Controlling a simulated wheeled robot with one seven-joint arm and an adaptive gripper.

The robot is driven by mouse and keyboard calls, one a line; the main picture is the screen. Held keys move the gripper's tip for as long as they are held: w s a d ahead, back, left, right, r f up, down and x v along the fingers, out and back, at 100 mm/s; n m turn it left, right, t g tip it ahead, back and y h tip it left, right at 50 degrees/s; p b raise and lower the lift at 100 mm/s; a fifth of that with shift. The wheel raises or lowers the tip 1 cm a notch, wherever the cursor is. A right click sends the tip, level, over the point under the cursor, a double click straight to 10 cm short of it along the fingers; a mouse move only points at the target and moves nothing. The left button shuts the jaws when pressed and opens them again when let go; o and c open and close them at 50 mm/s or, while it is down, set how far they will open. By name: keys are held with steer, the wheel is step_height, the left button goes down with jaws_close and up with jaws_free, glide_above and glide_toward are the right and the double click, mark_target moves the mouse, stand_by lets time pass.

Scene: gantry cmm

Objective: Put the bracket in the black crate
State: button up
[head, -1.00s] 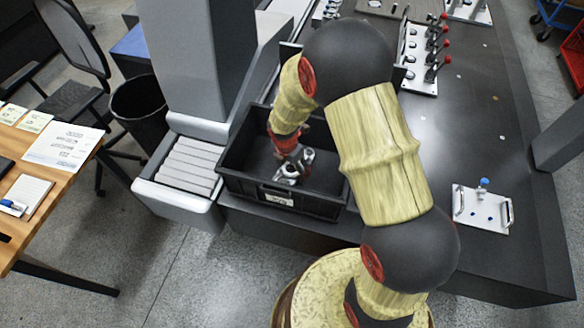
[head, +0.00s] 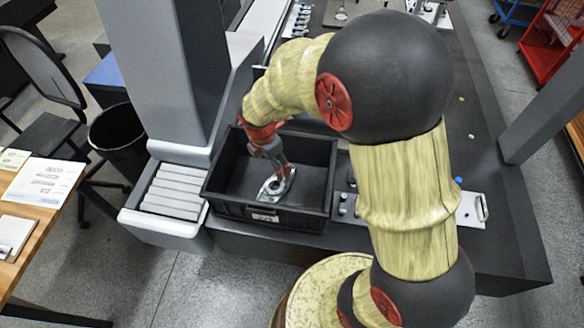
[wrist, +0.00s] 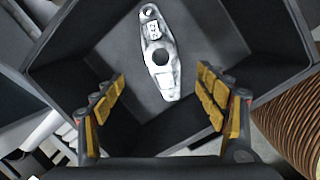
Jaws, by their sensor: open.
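The bracket (head: 266,190) is a silvery metal plate with a round hole, inside the black crate (head: 236,212). In the wrist view the bracket (wrist: 166,82) lies flat on the crate floor, its length running away from me. The crate's dark walls (wrist: 75,48) surround it. My gripper (head: 284,172) reaches down into the crate, over the bracket. In the wrist view my gripper (wrist: 158,92) is open, with its yellow-padded fingers wide apart on either side of the bracket and not touching it.
A grey column (head: 160,70) and a ribbed cover (head: 172,192) stand left of the crate. A white plate with fittings (head: 470,210) lies to the right, partly behind my arm. A black bin (head: 118,135) and a wooden desk (head: 40,245) are farther left.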

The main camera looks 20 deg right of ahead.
steer(key=s+d+r+m+t, duration=0.1)
steer(key=s+r+m, duration=0.35)
steer(key=r, duration=0.35)
steer(key=s+r+m+t, duration=0.1)
steer(key=s+r+m, duration=0.4)
steer(key=r, duration=0.4)
steer(key=s+r+m+t, duration=0.1)
steer(key=s+r+m, duration=0.2)
steer(key=s+m, duration=0.2)
steer(key=s+r+m+t+y, duration=0.1)
steer(key=s+r+m, duration=0.2)
steer(key=s+m, duration=0.3)
steer(key=shift+r+m, duration=0.4)
steer(key=shift+m, duration=0.05)
